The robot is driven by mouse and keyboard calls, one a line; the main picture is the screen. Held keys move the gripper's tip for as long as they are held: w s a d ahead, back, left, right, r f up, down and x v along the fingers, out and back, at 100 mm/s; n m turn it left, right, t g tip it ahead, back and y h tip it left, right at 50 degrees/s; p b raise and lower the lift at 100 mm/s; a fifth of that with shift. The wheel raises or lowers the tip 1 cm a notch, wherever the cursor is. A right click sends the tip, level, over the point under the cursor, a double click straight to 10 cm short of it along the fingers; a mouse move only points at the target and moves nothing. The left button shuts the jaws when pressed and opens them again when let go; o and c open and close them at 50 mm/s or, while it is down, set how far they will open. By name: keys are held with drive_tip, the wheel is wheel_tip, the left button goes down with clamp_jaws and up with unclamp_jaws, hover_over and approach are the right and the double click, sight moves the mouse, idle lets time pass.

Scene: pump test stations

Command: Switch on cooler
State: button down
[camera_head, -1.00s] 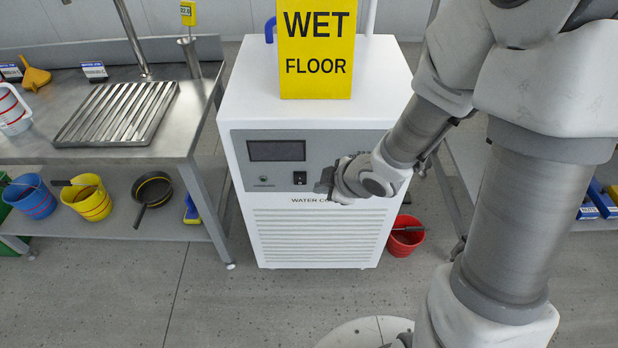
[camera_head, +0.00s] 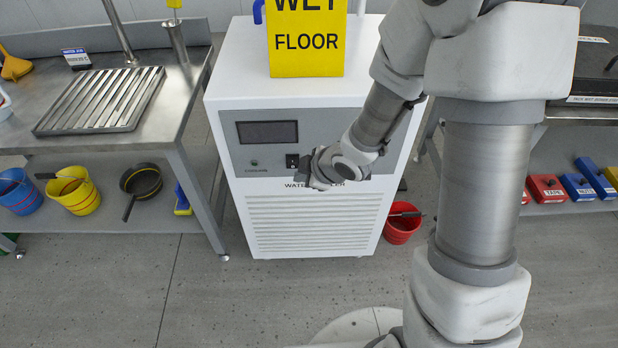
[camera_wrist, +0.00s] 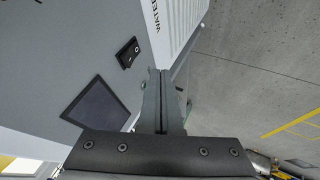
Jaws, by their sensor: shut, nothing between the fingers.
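The water cooler (camera_head: 230,75) is a white cabinet with a grey front panel, standing in the middle of the head view. Its panel has a dark display (camera_head: 267,133), a small round indicator (camera_head: 254,162) and a black rocker switch (camera_head: 292,161). The wrist view also shows the switch (camera_wrist: 128,53) and the blank dark display (camera_wrist: 98,106). My gripper (camera_head: 304,168) is in front of the panel, just right of the switch. In the wrist view my fingers (camera_wrist: 163,72) are shut and empty, with the switch uncovered beside their tips. I cannot tell whether they touch the panel.
A yellow wet floor sign (camera_head: 306,42) stands on the cooler. A steel table with a drain grate (camera_head: 100,100) is at the left, with buckets (camera_head: 75,192) on its lower shelf. A red bucket (camera_head: 402,226) is on the floor right of the cooler. The floor in front is clear.

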sight(290, 162)
drive_tip(key=shift+w+a+f, duration=0.15)
drive_tip(key=shift+w+f, duration=0.15)
drive_tip(key=shift+w, duration=0.6)
drive_tip(key=shift+w+a+f, duration=0.2)
drive_tip(key=shift+w+f, duration=0.05)
drive_tip(key=shift+w, duration=0.7)
drive_tip(key=shift+w+a+f, duration=0.15)
drive_tip(key=shift+w+f, duration=0.15)
drive_tip(key=shift+w, duration=0.6)
drive_tip(key=shift+w+r+p, duration=0.25)
drive_tip(key=shift+w+p, duration=0.1)
drive_tip(key=shift+p, duration=0.15)
drive_tip(key=shift+f, duration=0.15)
drive_tip(key=shift+r, duration=0.2)
